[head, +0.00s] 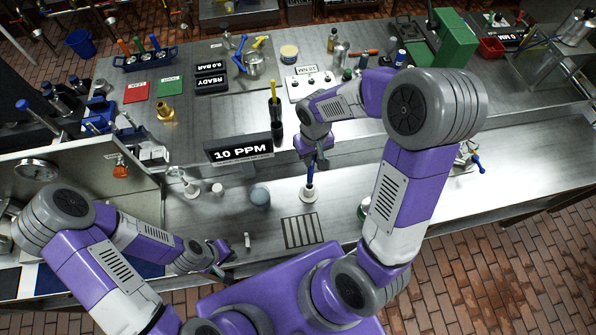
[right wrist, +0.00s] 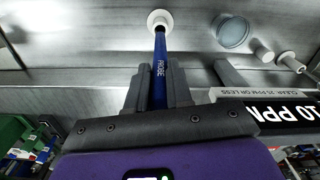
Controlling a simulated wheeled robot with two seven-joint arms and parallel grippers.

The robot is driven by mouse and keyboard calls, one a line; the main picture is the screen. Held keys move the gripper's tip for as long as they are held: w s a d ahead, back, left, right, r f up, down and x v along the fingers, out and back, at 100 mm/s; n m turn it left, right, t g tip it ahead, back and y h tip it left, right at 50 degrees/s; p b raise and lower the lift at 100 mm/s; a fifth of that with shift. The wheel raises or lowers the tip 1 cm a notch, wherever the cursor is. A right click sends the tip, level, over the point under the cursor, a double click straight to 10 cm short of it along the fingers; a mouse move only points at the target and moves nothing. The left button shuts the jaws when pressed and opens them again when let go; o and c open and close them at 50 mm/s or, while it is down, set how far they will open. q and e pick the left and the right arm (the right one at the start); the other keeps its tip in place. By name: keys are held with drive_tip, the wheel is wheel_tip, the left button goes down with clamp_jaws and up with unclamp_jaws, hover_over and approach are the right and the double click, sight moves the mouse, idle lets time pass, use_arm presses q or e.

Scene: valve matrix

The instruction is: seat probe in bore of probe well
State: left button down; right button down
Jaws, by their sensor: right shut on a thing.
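The probe (right wrist: 160,65) is a blue rod with white PROBE lettering; the head view shows its lower part (head: 310,177) upright. My right gripper (head: 315,163) is shut on it, with a dark finger on each side in the right wrist view (right wrist: 158,90). The probe well (head: 309,194) is a white round flanged piece on the steel bench, directly below the probe. In the right wrist view the probe's far end meets the well's opening (right wrist: 160,17); how deep it sits cannot be told. My left gripper (head: 221,271) is low at the bench's front edge, away from the probe; its fingers are unclear.
A 10 PPM display (head: 240,150) stands left of my right gripper. Bare bench lies between well and grate.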

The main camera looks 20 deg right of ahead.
sight(311, 174)
use_arm(q)
drive_tip(key=shift+w, duration=0.25)
drive_tip(key=shift+s+r, duration=0.1)
drive_tip(key=shift+s, duration=0.3)
drive_tip(key=shift+w, duration=0.1)
use_arm(e)
drive_tip(key=shift+s+f, duration=0.1)
drive_tip(key=shift+f, duration=4.75)
use_arm(q)
drive_tip(key=shift+f, duration=0.2)
use_arm(e)
drive_tip(key=shift+f, duration=0.15)
drive_tip(key=c, duration=1)
unclamp_jaws()
